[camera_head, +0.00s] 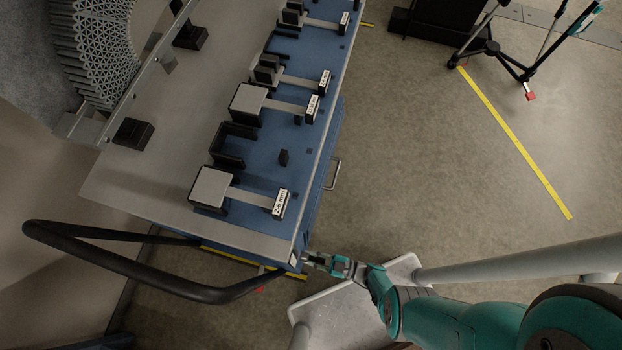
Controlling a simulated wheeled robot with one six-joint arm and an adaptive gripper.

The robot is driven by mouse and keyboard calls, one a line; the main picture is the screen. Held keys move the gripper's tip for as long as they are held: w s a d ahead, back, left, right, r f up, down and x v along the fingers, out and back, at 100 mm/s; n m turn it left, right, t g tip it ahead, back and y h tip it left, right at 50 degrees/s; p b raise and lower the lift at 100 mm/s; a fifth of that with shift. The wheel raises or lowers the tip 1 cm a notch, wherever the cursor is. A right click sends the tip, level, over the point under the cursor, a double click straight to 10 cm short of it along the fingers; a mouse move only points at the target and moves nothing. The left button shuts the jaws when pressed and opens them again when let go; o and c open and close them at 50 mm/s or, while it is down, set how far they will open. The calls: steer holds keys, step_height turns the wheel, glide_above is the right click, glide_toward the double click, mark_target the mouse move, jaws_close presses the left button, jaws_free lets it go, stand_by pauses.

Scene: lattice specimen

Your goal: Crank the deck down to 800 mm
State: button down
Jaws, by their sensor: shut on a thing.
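The deck (150,205) is a long grey and blue top on a wheeled cart, running from the bottom middle toward the upper right. My gripper (308,258) is at the deck's near right corner, beside its edge. It is shut on what seems to be the crank handle, which is small and mostly hidden by the fingers and the corner. The rest of the crank and any height scale cannot be made out, so the deck's height cannot be read.
Labelled blocks, one marked 2.6 mm (279,203), sit on the deck. A black push handle (120,262) curves out at the near left end. A lattice specimen (95,50) lies at the upper left.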

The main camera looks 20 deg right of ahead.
steer(key=c, duration=1.1)
jaws_free()
steer(key=shift+r, duration=0.15)
steer(key=shift+r, duration=4.85)
steer(key=shift+c, duration=0.2)
